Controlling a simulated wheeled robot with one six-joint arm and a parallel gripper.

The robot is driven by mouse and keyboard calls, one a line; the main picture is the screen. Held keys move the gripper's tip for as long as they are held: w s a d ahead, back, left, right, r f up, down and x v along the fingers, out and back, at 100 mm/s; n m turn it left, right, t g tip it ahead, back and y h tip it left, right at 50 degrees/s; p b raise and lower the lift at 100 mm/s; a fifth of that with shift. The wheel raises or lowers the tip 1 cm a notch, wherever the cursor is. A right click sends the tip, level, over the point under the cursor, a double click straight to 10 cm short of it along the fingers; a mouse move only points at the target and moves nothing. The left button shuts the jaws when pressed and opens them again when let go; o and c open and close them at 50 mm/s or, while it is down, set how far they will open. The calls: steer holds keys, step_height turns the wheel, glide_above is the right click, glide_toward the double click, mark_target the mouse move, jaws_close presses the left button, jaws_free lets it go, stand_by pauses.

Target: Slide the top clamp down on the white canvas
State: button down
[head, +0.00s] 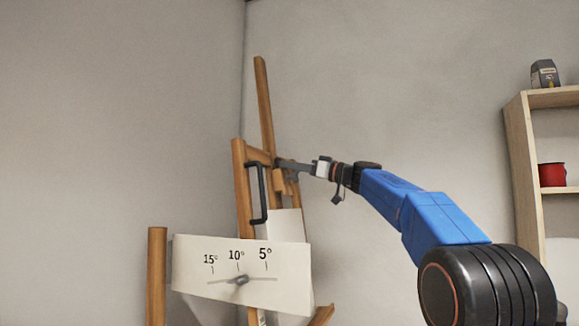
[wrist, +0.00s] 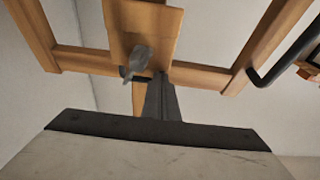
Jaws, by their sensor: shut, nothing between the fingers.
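The wooden easel (head: 264,100) stands in the room corner. The top clamp, a wooden block (wrist: 147,20) with a grey wing knob (wrist: 138,60), is large in the wrist view; in the head view the clamp area is small and partly behind my gripper. My gripper (head: 280,163) reaches in from the right, and its dark fingers (wrist: 158,78) are shut and empty. The fingertips appear close to the clamp's lower edge, beside the knob; I cannot tell whether they touch. A white canvas (head: 287,228) shows below the clamp, largely hidden by a scale panel.
The white scale panel (head: 205,285), marked 15°, 10° and 5°, hangs low in front. A black handle (head: 261,205) is left of my gripper; it also shows in the wrist view (wrist: 285,60). A shelf (head: 522,170) with a red mug (head: 552,175) stands right.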

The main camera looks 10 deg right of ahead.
mark_target(284, 180)
steer(key=shift+s+d+f, duration=0.1)
steer(key=shift+d+f, duration=0.05)
steer(key=shift+f, duration=1.25)
steer(key=shift+s+d+f, duration=0.1)
steer(key=shift+d+f, duration=0.05)
steer(key=shift+f, duration=1.2)
